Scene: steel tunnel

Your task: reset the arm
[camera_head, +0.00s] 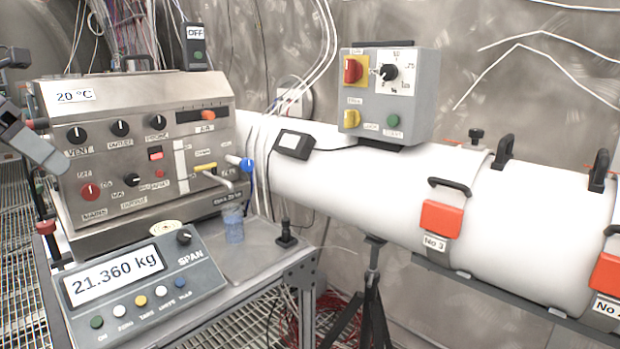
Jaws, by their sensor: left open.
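My left gripper (34,142) shows at the left edge, partly cut off by the frame, in front of the left side of a grey steel control box (140,205). It is open, and I see nothing held in it. I cannot tell whether it touches the box. My right gripper is not in view.
A scale display (115,273) reading 21.360 kg and a small blue cup (234,223) stand on the steel bench. A white tank (380,190) with red-latched clamps runs to the right. A grey switch box (405,95) sits on it. Grating floor lies below.

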